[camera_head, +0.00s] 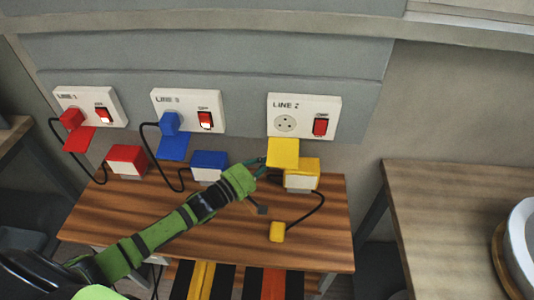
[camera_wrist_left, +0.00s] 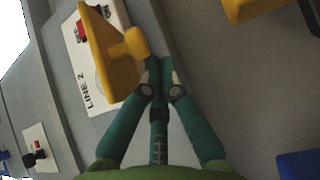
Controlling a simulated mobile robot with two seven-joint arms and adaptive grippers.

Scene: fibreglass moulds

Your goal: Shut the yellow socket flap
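The yellow socket flap (camera_head: 283,152) is open at the lower edge of the white LINE 2 panel (camera_head: 333,103), and the round socket (camera_head: 285,123) above it is uncovered. In the left wrist view the flap (camera_wrist_left: 106,55) stands out from the panel, with a rounded yellow knob (camera_wrist_left: 132,43) facing my fingers. My left gripper (camera_head: 263,163) is just left of and below the flap. In the wrist view its green fingers (camera_wrist_left: 160,68) are together, right beside the knob; nothing shows between them. Whether they touch the knob is unclear. My right gripper is not in view.
The LINE 1 (camera_head: 91,97) and LINE 3 (camera_head: 187,97) panels have red and blue plugs inserted and hanging flaps. A blue box (camera_head: 209,163) sits left of my gripper.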

